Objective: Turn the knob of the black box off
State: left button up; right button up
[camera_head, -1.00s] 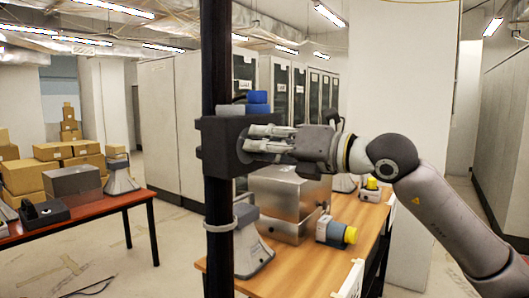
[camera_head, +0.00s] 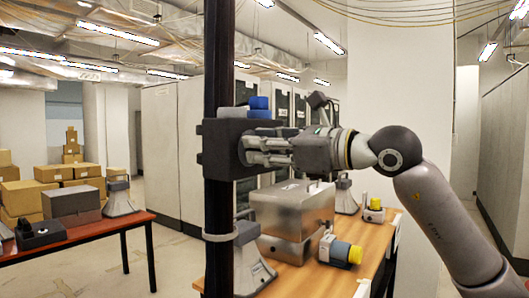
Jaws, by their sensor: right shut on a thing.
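The black box (camera_head: 222,150) is fixed to a dark vertical pole (camera_head: 217,60) left of the middle. Its grey knob (camera_head: 243,150) sits on the box's right side, partly hidden by the fingers. My right gripper (camera_head: 256,150) reaches in from the right, with its fingers shut on the knob. The knob's exact angle cannot be read. My left gripper is not in view.
Blue and grey parts (camera_head: 258,103) sit on top of the box. Below is a wooden table (camera_head: 372,238) with a metal case (camera_head: 293,210), horn speakers and a yellow-capped device (camera_head: 340,252). A red table (camera_head: 98,226) stands left.

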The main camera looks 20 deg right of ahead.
jog(key=n+b, duration=0.1)
jog(key=n, duration=0.4)
jog(key=shift+s+a, duration=0.1)
jog(key=shift+a, duration=0.05)
dwell(0.4)
jog(key=o, duration=0.9)
jog(key=shift+o, duration=0.2)
jog(key=shift+f, duration=0.1)
jog(key=v, duration=1.2)
